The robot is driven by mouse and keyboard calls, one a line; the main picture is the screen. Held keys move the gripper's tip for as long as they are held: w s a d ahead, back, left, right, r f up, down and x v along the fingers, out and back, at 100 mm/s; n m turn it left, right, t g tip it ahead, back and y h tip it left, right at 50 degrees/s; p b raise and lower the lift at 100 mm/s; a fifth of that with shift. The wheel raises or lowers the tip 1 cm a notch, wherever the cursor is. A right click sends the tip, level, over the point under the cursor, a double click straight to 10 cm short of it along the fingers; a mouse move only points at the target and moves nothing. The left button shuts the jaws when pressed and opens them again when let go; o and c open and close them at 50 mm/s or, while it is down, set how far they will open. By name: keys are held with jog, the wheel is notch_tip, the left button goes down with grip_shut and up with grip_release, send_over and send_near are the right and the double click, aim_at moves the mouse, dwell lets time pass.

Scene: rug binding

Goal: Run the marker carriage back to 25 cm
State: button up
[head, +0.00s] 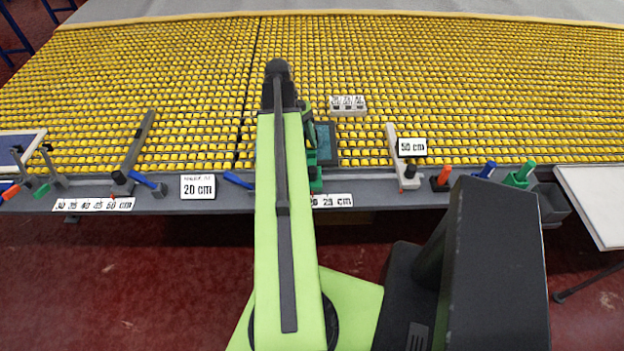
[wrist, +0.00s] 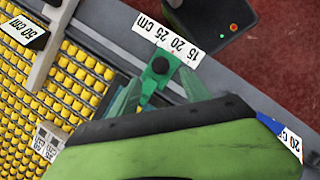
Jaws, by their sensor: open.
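A green block with a black knob (wrist: 160,67) stands at the table's front edge beside a strip marked 15, 20, 25 cm (wrist: 168,36). It looks like the marker carriage, but I cannot tell which mark it points at. My gripper (wrist: 160,82) is open, with its green fingers on either side of this block and nothing visibly clamped. In the head view my arm hides most of the gripper and part of the strip (head: 333,201). A sign reading 20 cm (head: 198,187) stands left of my arm.
A yellow-studded bed (head: 460,90) fills the table. A grey bar (head: 137,140) stands left, a pale one (head: 396,150) right beside a 50 cm sign (head: 412,147). Coloured handles, including an orange one (head: 441,177), line the front edge. A white numbered block (head: 348,105) sits on the bed.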

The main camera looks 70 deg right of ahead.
aim_at(312, 169)
jog(key=b+x, duration=0.7)
jog(key=x, duration=0.3)
jog(key=shift+b, duration=0.35)
jog(key=shift+r, duration=0.1)
grip_shut()
dwell(0.6)
